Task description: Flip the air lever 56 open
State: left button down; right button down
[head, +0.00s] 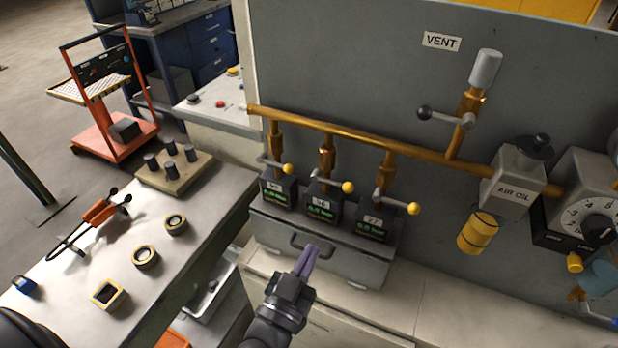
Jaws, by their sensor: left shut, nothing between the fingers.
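Three valve levers with yellow ball knobs hang on branches below a brass pipe. The middle one, which I take as air lever 56 (347,187), has its handle lying crosswise to its vertical branch, knob to the right. Below it is a black gauge box (323,203) with a small label that reads roughly 56 and a green display. The left lever (288,169) and right lever (413,208) also lie crosswise. My left gripper (312,248) is shut and empty, below the middle box in front of the grey drawer unit, apart from the lever. My right gripper is not in view.
The grey drawer unit (345,262) with handles sits under the boxes. A VENT valve (424,112), an AIR OIL unit (514,188) and a dial (594,222) are to the right. A bench (70,285) with rings and tools stands left.

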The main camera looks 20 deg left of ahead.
aim_at(333, 183)
pick_arm(q)
jog(key=shift+t+y, duration=0.3)
jog(key=shift+t, duration=0.5)
jog(key=r, duration=0.3)
jog(key=a+r, duration=0.1)
jog(key=shift+s+r, duration=0.2)
jog(key=shift+r, duration=0.2)
jog(key=w+b, duration=0.1)
jog(key=w, duration=1)
jog(key=shift+w+d, duration=0.2)
jog(key=shift+w, duration=0.15)
